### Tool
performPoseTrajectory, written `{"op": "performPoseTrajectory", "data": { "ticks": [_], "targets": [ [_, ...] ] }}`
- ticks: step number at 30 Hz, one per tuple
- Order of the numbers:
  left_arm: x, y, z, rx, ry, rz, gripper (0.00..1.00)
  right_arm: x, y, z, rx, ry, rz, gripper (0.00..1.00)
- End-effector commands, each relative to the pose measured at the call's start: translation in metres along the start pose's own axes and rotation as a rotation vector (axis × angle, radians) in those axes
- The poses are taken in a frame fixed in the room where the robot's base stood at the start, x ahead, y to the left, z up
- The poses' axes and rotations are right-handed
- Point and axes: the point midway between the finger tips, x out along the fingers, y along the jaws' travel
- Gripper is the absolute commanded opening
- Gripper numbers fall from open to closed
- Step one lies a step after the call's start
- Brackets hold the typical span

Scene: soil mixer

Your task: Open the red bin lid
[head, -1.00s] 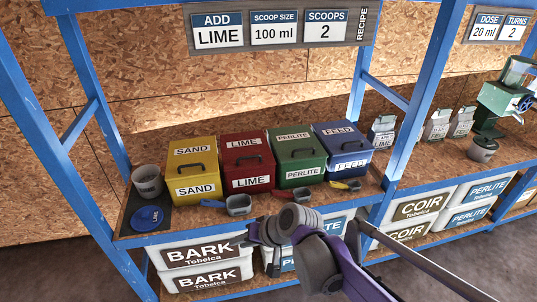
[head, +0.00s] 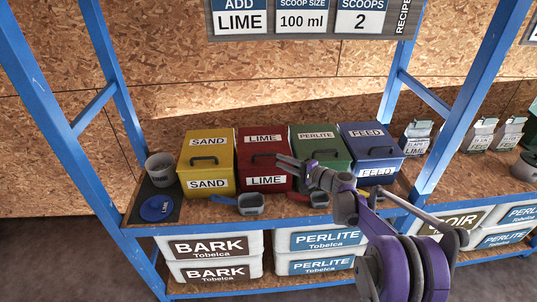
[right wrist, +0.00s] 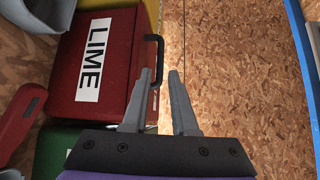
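The red bin (head: 264,172) with LIME labels stands between the yellow and green bins on the shelf. Its lid (head: 253,149) is closed, with a dark handle (head: 262,156) on it. My right gripper (head: 279,162) is at the right part of this lid, in front of the green bin's left edge. In the right wrist view the red bin (right wrist: 120,45) is at the left and its black handle (right wrist: 152,50) is beside the left fingertip. The right gripper (right wrist: 160,78) is open, with a gap between its fingers; nothing is clearly held. My left gripper is not in view.
The yellow SAND bin (head: 207,165), green PERLITE bin (head: 333,143) and blue FEED bin (head: 372,153) stand in the same row. Grey scoops (head: 250,203) lie in front. A grey pot (head: 161,169) and blue lid (head: 157,208) are at the left. Blue posts (head: 463,95) frame the shelf.

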Motion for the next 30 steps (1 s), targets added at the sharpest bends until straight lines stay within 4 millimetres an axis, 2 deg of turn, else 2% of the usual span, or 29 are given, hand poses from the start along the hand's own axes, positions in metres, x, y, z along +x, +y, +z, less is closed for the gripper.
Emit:
{"op": "performPoseTrajectory", "data": {
  "ticks": [6,12,18,25,30],
  "targets": [
    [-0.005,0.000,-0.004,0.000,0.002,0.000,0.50,0.045,-0.001,0.001,-0.001,-0.002,0.001,0.26],
    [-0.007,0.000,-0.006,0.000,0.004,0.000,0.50,0.073,-0.001,0.000,-0.001,-0.001,0.001,0.26],
    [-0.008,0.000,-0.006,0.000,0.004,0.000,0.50,0.083,0.000,0.000,-0.001,0.001,0.001,0.26],
    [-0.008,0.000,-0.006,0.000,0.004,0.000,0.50,0.084,0.000,0.000,-0.001,0.001,0.002,0.26],
    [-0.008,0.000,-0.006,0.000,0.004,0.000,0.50,0.083,0.000,0.000,-0.001,0.001,0.002,0.00]
  ]
}}
